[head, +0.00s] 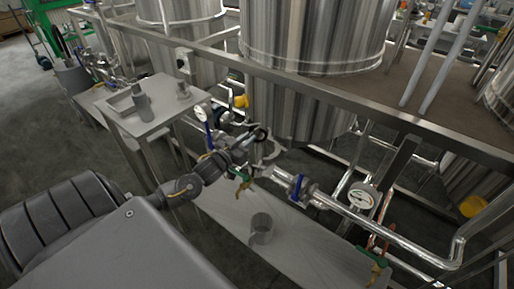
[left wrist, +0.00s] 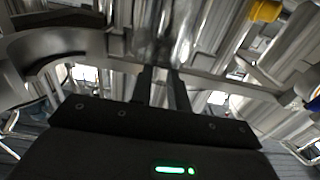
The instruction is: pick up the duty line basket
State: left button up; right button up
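My left gripper (head: 262,138) reaches from the left to the pipework in front of the large steel tank, above the low bench. In the left wrist view its two dark fingers (left wrist: 162,88) stand a narrow gap apart, and I make out nothing clearly held between them. Blurred shiny metal lies beyond the tips; I cannot tell whether they touch it. A small grey open cylinder (head: 261,228) stands on the low bench, below and apart from the gripper. I cannot tell whether it is the duty line basket; no label shows. My right gripper is out of view.
The low bench (head: 225,208) has bare room around the cylinder. A pipe with a blue-handled valve (head: 298,187) and a gauge (head: 362,197) runs to its right. A side table (head: 160,110) holds a tray and small grey parts. A steel frame rail (head: 330,95) crosses behind.

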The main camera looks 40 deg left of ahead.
aim_at(257, 132)
pick_arm(q)
jog(key=shift+w+d+p, duration=0.15)
jog(key=shift+w+p, duration=0.35)
jog(key=shift+w, duration=2.1)
jog(key=shift+c, duration=0.5)
grip_shut()
